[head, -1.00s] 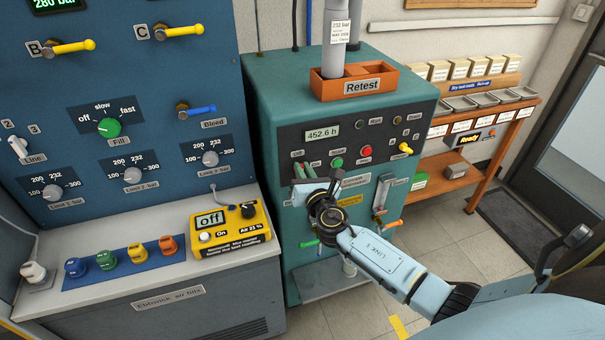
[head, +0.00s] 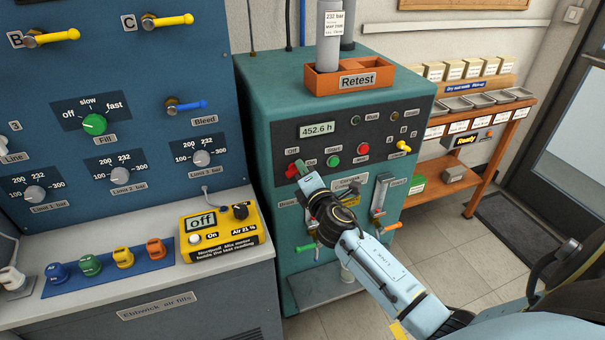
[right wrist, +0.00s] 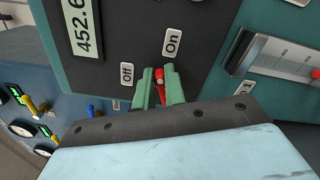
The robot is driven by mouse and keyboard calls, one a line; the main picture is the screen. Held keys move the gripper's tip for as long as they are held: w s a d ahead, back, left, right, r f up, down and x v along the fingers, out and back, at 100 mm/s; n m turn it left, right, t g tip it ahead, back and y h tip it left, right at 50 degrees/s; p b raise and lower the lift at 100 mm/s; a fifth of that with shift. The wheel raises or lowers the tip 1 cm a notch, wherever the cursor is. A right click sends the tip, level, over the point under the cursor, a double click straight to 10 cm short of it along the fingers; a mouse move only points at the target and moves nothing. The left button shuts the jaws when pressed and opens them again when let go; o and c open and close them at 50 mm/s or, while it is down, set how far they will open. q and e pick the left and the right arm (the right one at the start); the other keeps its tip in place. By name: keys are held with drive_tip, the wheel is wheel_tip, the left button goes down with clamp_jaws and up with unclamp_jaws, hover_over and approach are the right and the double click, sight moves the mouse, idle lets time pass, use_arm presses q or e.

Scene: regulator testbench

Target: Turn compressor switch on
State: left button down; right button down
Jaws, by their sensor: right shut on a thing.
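The compressor switch is a small red lever (head: 291,171) on the dark control panel of the teal cabinet, below the hour display. In the right wrist view the red lever (right wrist: 159,83) sits between the two green fingers of my right gripper (right wrist: 160,88), with the Off label (right wrist: 127,74) to the left and the On label (right wrist: 173,43) above right. My right gripper (head: 300,168) is shut on the lever at the panel. The fingers hide part of the lever, so I cannot tell which label it points to. My left gripper is not in view.
Green (head: 334,161) and red (head: 361,149) buttons sit to the right of the switch. A display reading 452.6 h (head: 318,130) is above. A yellow analyser (head: 222,228) stands on the left counter.

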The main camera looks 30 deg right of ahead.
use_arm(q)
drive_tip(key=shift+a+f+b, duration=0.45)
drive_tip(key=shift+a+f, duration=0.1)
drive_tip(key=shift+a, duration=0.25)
use_arm(e)
drive_tip(key=shift+f+m, duration=0.2)
drive_tip(key=shift+m, duration=1.05)
drive_tip(key=shift+f+m, duration=0.15)
drive_tip(key=shift+m, duration=1.1)
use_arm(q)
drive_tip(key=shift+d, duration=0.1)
use_arm(e)
drive_tip(key=c, duration=1.5)
unclamp_jaws()
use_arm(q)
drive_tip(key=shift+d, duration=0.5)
use_arm(e)
drive_tip(key=shift+o, duration=0.2)
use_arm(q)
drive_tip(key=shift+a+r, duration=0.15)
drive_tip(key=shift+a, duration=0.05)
use_arm(e)
drive_tip(key=v, duration=1.3)
drive_tip(key=shift+s, duration=0.25)
drive_tip(key=shift+d+f, duration=0.1)
